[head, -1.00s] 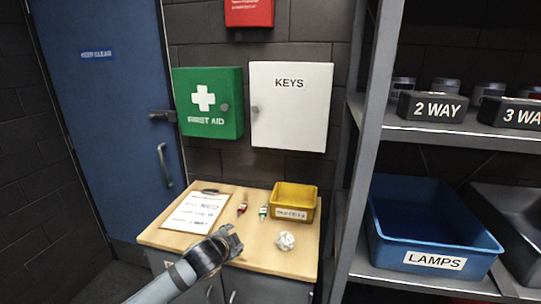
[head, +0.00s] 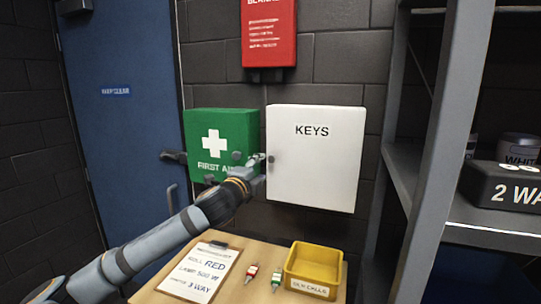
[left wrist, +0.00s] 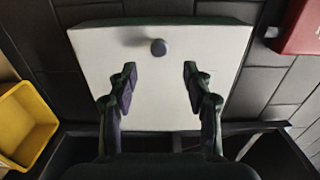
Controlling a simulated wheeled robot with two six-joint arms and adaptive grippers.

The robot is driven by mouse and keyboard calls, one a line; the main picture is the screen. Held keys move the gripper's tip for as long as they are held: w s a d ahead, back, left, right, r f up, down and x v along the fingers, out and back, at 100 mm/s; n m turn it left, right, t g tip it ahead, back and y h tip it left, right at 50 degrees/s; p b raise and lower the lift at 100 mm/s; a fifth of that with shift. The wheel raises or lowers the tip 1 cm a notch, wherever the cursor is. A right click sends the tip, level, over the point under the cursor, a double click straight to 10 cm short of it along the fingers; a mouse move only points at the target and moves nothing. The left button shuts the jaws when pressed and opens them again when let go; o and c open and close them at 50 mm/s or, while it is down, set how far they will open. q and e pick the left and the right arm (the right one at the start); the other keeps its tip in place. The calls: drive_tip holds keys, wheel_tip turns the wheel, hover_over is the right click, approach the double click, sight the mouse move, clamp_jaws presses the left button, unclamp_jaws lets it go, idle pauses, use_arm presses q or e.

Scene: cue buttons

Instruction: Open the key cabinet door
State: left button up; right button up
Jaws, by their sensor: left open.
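The white key cabinet (head: 315,160), lettered KEYS, hangs on the dark wall with its door shut. Its small round grey knob (head: 271,159) is near the door's left edge. My left gripper (head: 262,160) is raised at knob height, just left of the knob. In the left wrist view the cabinet's white front (left wrist: 100,55) fills the middle. My left gripper (left wrist: 159,82) is open and empty there, and the knob (left wrist: 158,47) shows beyond the gap between its fingertips, apart from both. My right gripper is not in view.
A green first aid box (head: 222,130) hangs left of the cabinet, behind my arm. A red box (head: 268,35) is above. Below, a wooden top (head: 240,268) bears a clipboard (head: 202,270) and a yellow bin (head: 313,270). A grey shelf post (head: 435,150) stands to the right.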

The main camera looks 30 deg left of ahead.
sight(271, 160)
use_arm(q)
drive_tip(key=p+x, duration=0.4)
drive_tip(key=x, duration=0.4)
drive_tip(key=shift+d+p, duration=0.1)
drive_tip(key=shift+p, duration=0.25)
drive_tip(key=shift+w, duration=0.3)
drive_tip(key=shift+f, duration=0.1)
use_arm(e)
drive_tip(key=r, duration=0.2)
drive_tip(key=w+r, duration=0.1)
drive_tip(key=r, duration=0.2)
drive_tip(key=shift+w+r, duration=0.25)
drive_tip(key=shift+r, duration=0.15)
use_arm(q)
drive_tip(key=shift+c, duration=0.5)
clamp_jaws()
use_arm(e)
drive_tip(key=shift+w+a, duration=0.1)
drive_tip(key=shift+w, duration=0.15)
